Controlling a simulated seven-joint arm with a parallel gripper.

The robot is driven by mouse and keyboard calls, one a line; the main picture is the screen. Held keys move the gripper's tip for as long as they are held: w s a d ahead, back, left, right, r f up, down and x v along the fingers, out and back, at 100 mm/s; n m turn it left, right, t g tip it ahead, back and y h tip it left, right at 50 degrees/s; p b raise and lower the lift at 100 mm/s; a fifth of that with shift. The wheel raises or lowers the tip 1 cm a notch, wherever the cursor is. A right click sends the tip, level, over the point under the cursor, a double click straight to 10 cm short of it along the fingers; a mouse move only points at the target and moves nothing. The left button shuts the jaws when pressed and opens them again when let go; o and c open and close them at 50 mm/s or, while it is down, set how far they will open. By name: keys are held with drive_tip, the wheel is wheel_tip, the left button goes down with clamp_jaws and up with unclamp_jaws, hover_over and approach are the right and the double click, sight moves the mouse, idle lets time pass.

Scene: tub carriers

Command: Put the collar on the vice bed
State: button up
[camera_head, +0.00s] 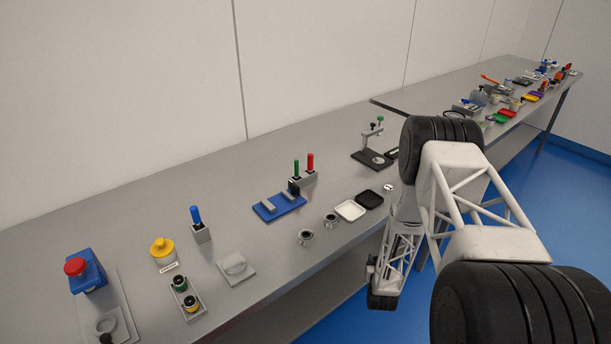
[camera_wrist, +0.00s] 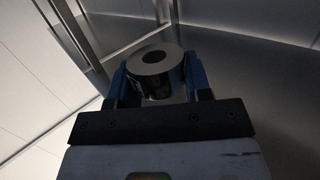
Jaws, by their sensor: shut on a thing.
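My gripper (camera_wrist: 157,76) shows in the wrist view with its two blue fingers shut on the collar. The collar (camera_wrist: 153,63) is a thick, shiny metal ring with a round hole, held between the fingertips. In the head view I cannot make out the gripper's fingers or the held collar; my arm covers that area at the right. The vice bed (camera_head: 272,211) seems to be the blue base with grey blocks in the middle of the bench, left of my arm. I see no collar on it in the head view.
A block with green and red pegs (camera_head: 303,179) stands just behind the vice bed. Bare bench lies left of the vice bed.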

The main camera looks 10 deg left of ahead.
drive_tip(key=shift+r, duration=0.15)
drive_tip(key=s+a+r+n+g+y, duration=0.1)
drive_tip(key=s+a+r+n+y, duration=0.15)
drive_tip(key=s+r, duration=0.6)
drive_tip(key=s+a+r+n+y, duration=0.2)
drive_tip(key=s+a+r+y, duration=0.1)
drive_tip(key=s+r, duration=0.55)
drive_tip(key=s+a+r+n+g+y, duration=0.3)
drive_tip(key=s+a+r+y, duration=0.1)
drive_tip(key=s+a+r, duration=0.5)
drive_tip(key=s+a+r+n+g+y, duration=0.3)
drive_tip(key=s+a+r, duration=0.6)
drive_tip(key=s, duration=0.4)
drive_tip(key=shift+r+n+y, duration=0.25)
drive_tip(key=shift+n+y, duration=0.1)
drive_tip(key=shift+y, duration=0.1)
drive_tip(key=shift+a, duration=0.1)
drive_tip(key=w+a, duration=0.2)
drive_tip(key=w, duration=0.2)
drive_tip(key=w+a+f, duration=0.1)
drive_tip(key=w+a, duration=0.1)
drive_tip(key=w, duration=0.2)
drive_tip(key=w+a, duration=0.3)
drive_tip(key=w, duration=0.1)
drive_tip(key=shift+f, duration=0.15)
drive_tip(key=shift+w+a, duration=0.1)
drive_tip(key=shift+w, duration=0.1)
